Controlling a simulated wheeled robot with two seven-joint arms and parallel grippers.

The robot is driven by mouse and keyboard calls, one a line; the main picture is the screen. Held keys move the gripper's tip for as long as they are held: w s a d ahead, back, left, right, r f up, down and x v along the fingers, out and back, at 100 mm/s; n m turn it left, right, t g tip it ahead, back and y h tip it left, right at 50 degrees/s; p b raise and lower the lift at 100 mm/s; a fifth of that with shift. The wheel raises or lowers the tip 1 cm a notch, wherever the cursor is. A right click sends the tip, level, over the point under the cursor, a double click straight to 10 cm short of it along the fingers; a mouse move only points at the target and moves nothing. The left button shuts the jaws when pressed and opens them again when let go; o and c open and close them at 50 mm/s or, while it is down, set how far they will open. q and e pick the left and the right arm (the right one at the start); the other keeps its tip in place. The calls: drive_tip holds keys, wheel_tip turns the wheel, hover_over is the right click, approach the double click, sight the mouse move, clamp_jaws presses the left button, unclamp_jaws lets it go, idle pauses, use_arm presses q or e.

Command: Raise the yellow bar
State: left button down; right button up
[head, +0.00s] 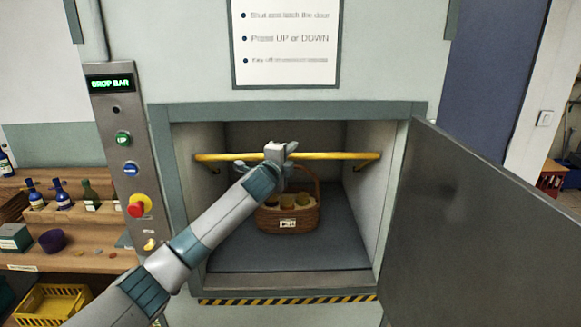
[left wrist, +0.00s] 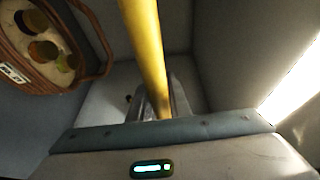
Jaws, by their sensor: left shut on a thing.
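The yellow bar (head: 330,156) runs level across the opening of the lift compartment, in front of a wicker basket. My left gripper (head: 280,154) is at the middle of the bar and shut on it. In the left wrist view the yellow bar (left wrist: 146,45) passes down between the two fingers of my left gripper (left wrist: 160,100). The fingertips are partly hidden by the bar. My right gripper is in neither view.
The wicker basket (head: 290,219) with jars stands on the compartment floor behind my forearm. The compartment's grey door (head: 480,215) hangs open at right. A control panel (head: 122,160) at left reads "DROP BAR". Shelves with bottles (head: 60,193) stand further left.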

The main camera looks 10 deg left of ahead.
use_arm(q)
drive_tip(key=shift+w+a+r+p, duration=0.2)
drive_tip(key=shift+w+r, duration=0.3)
drive_tip(key=shift+w, duration=0.1)
drive_tip(key=shift+w+a+r+p, duration=0.15)
drive_tip(key=shift+w+a+r, duration=0.05)
drive_tip(key=shift+w+r, duration=0.35)
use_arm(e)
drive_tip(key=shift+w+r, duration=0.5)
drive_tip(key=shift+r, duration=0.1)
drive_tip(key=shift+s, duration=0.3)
use_arm(q)
drive_tip(key=shift+f, duration=0.2)
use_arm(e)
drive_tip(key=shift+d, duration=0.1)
use_arm(q)
drive_tip(key=c, duration=1.6)
unclamp_jaws()
drive_tip(key=shift+w, duration=0.1)
drive_tip(key=shift+c, duration=0.2)
drive_tip(key=shift+w+a, duration=0.1)
drive_tip(key=shift+w, duration=0.15)
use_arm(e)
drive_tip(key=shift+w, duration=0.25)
use_arm(q)
drive_tip(key=shift+s+r, duration=0.1)
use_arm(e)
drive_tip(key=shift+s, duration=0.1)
